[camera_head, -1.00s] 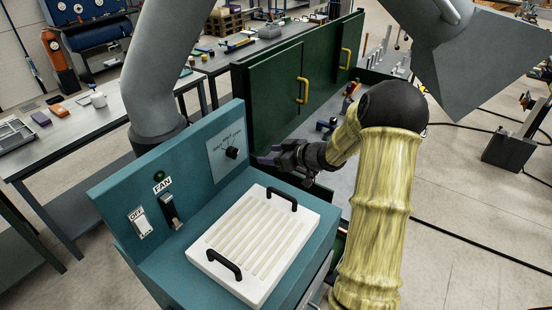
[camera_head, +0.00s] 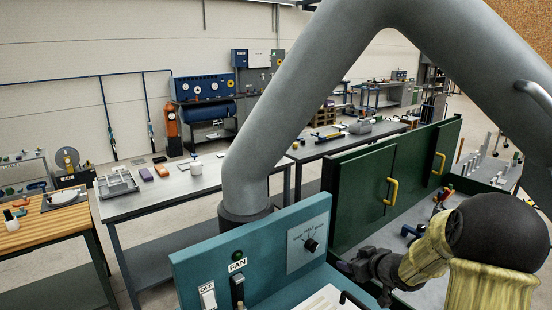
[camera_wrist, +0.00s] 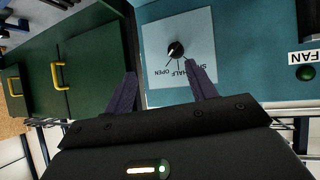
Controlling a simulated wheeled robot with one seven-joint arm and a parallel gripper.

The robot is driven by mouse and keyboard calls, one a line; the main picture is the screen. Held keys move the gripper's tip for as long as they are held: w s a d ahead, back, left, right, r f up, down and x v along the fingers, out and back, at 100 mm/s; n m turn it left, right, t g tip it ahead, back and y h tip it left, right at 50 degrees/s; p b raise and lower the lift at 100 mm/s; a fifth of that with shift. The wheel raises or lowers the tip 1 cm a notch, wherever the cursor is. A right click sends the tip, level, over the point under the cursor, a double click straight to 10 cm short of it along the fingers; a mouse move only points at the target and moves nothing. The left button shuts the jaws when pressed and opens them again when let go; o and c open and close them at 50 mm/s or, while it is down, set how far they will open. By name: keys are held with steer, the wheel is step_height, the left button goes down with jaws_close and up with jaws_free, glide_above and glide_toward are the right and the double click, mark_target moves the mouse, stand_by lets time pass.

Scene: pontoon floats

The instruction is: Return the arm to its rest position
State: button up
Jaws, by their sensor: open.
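My gripper (camera_head: 343,267) is at the lower right of the head view, at the end of my arm in its yellow sleeve. It is just right of the teal control box (camera_head: 265,240) and its dial plate. In the wrist view my gripper (camera_wrist: 161,70) has two dark purple fingers apart with nothing between them. Beyond them is the white dial plate (camera_wrist: 205,50) with its black knob (camera_wrist: 175,48). The knob also shows in the head view (camera_head: 311,245).
A green cabinet (camera_head: 362,195) with yellow handles stands close behind my gripper. A large grey duct (camera_head: 300,90) arches over the box. A black-handled white grille (camera_head: 325,299) is partly cut off below. Workbenches (camera_head: 180,185) stand at the left and back.

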steer(key=s+a+f+m+g+h, duration=0.1)
steer(key=s+a+g, duration=0.1)
steer(key=s, duration=0.6)
steer(key=s+a+f+m+g+h+b, duration=0.1)
steer(key=s+a+m+g, duration=0.1)
steer(key=s, duration=0.7)
steer(key=s+a+f+m+g+h+b, duration=0.1)
steer(key=s+a+g, duration=0.3)
steer(key=s, duration=0.5)
steer(key=shift+f+m+h, duration=0.5)
steer(key=shift+f, duration=0.05)
